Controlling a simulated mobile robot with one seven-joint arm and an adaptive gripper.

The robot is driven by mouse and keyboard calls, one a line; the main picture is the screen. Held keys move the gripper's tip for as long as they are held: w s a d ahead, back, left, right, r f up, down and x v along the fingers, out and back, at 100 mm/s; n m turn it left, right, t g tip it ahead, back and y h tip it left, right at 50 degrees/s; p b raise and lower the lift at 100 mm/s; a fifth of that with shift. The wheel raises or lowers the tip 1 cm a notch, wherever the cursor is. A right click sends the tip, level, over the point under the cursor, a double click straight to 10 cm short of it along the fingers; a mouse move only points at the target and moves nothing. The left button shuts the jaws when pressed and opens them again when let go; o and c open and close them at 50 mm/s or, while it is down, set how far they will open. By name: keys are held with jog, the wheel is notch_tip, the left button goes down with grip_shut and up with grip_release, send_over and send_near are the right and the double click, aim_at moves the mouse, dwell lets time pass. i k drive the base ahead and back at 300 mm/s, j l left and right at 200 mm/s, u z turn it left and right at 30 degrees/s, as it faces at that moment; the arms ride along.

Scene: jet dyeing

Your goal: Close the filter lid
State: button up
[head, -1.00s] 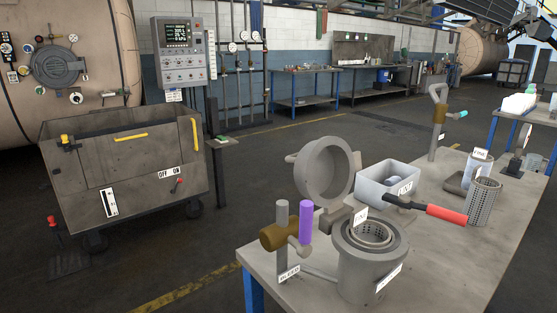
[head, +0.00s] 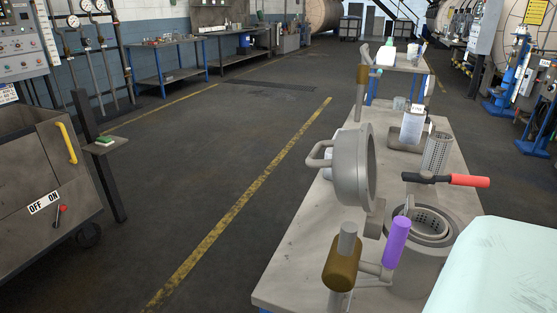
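The filter lid (head: 352,168) is a thick grey disc with a loop handle (head: 318,155) on its left. It stands open, upright on its hinge at the left of the filter housing (head: 418,272). The housing is a grey cylinder on the table, its mouth open with a perforated basket (head: 431,222) inside. A purple-handled lever (head: 396,241) on a brass valve (head: 341,262) stands in front and partly hides the housing. My gripper is not in view.
The table (head: 305,260) also bears a red-handled tool (head: 468,181) behind the housing, a perforated cylinder (head: 437,150) and a labelled container (head: 412,125). A pale rounded shape covers the lower right. Open floor (head: 200,180) lies left of the table.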

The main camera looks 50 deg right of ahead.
aim_at(353, 165)
jog(key=i+j+z, duration=0.1)
jog(key=i+j, duration=0.8)
jog(key=i, duration=0.15)
jog(key=i+j+z, duration=0.1)
jog(key=z, duration=2.6)
